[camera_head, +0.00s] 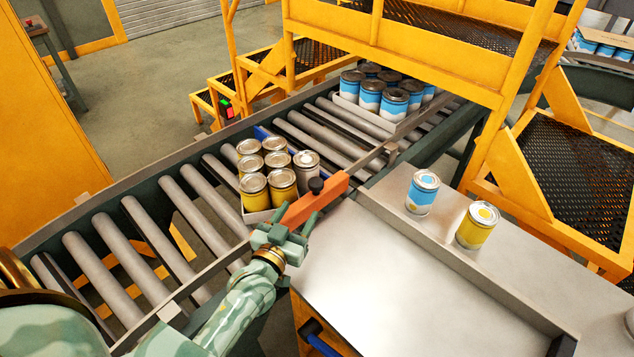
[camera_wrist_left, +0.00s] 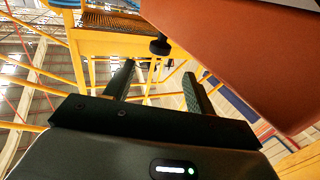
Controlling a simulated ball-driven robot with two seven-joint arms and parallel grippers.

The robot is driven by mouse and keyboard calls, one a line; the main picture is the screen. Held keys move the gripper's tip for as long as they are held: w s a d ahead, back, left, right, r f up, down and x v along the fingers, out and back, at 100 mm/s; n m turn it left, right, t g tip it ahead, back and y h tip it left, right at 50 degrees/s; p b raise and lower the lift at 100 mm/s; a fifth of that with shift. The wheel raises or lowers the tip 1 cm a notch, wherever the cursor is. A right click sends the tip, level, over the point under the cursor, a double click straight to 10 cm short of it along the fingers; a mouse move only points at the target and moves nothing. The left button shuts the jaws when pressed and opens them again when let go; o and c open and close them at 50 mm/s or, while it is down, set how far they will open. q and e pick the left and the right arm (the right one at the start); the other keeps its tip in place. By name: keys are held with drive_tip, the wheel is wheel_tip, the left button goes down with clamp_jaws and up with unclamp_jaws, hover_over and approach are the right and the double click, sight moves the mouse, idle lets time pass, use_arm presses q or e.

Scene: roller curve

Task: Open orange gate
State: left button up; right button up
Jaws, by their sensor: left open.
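The orange gate (camera_head: 313,202) is a narrow bar at the near side of the roller conveyor, beside the metal table. A black knob (camera_head: 316,185) stands on its top edge. My left gripper (camera_head: 296,222) is at the near-left end of the gate, below the knob. In the left wrist view, the gripper (camera_wrist_left: 158,78) has its two fingers apart with nothing between them. The gate (camera_wrist_left: 235,55) fills the upper right there, and the knob (camera_wrist_left: 160,46) shows beyond the fingertips. Whether a finger touches the gate is unclear. My right gripper is not visible.
A tray of yellow and plain cans (camera_head: 277,183) sits on the rollers beside the gate. Blue cans (camera_head: 393,103) stand in a tray farther along. A blue can (camera_head: 422,192) and a yellow can (camera_head: 477,224) stand right of the table's raised rail. The metal table (camera_head: 380,285) is clear.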

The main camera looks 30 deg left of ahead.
sight(313, 189)
use_arm(q)
drive_tip(key=w, duration=0.3)
drive_tip(key=w+b, duration=0.1)
drive_tip(key=w, duration=0.7)
drive_tip(key=shift+w+a+f, duration=0.1)
drive_tip(key=shift+a, duration=0.3)
clamp_jaws()
